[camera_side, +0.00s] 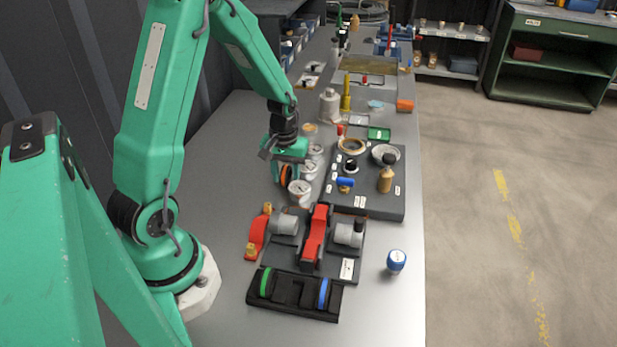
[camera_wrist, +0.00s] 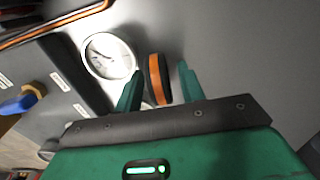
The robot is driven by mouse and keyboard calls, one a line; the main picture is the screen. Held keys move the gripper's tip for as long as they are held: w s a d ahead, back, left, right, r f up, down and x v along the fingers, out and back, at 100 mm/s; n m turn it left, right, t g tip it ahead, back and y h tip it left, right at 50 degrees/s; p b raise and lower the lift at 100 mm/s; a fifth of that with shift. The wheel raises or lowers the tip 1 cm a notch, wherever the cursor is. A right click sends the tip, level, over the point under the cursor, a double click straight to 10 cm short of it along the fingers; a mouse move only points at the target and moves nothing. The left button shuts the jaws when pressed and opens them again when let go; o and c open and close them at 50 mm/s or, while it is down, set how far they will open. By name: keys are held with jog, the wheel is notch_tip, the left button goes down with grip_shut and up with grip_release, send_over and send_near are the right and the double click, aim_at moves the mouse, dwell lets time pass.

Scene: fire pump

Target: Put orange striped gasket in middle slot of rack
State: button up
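The orange striped gasket (camera_side: 286,174), black with an orange band, stands on edge between the fingers of my gripper (camera_side: 284,172). It also shows in the wrist view (camera_wrist: 158,79), between the two green fingers of my gripper (camera_wrist: 159,76). Gaps show on both sides of it, so the gripper looks open around it. The black rack (camera_side: 293,311) lies at the front of the bench. A green ring (camera_side: 265,282) is in its left slot and a blue ring (camera_side: 323,293) in its right slot. The middle slot looks empty.
White gauges (camera_side: 299,188) stand close right of my gripper; one shows in the wrist view (camera_wrist: 108,55). The red and grey pump assembly (camera_side: 317,236) lies between gripper and rack. A dark tray (camera_side: 370,208) holds parts.

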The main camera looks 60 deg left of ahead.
aim_at(286, 168)
jog(key=shift+r, duration=0.2)
notch_tip(286, 168, up, 12)
dwell(0.9)
dwell(0.5)
jog(key=s+d+r+m+t, duration=0.5)
jog(key=s+d+r+m, duration=0.4)
jog(key=d, duration=0.6)
notch_tip(286, 168, up, 3)
jog(key=shift+s+d+f+t, duration=0.2)
jog(key=shift+s+d+t, duration=0.1)
jog(key=shift+s, duration=0.95)
jog(key=shift+o, duration=0.5)
jog(key=shift+a, duration=0.1)
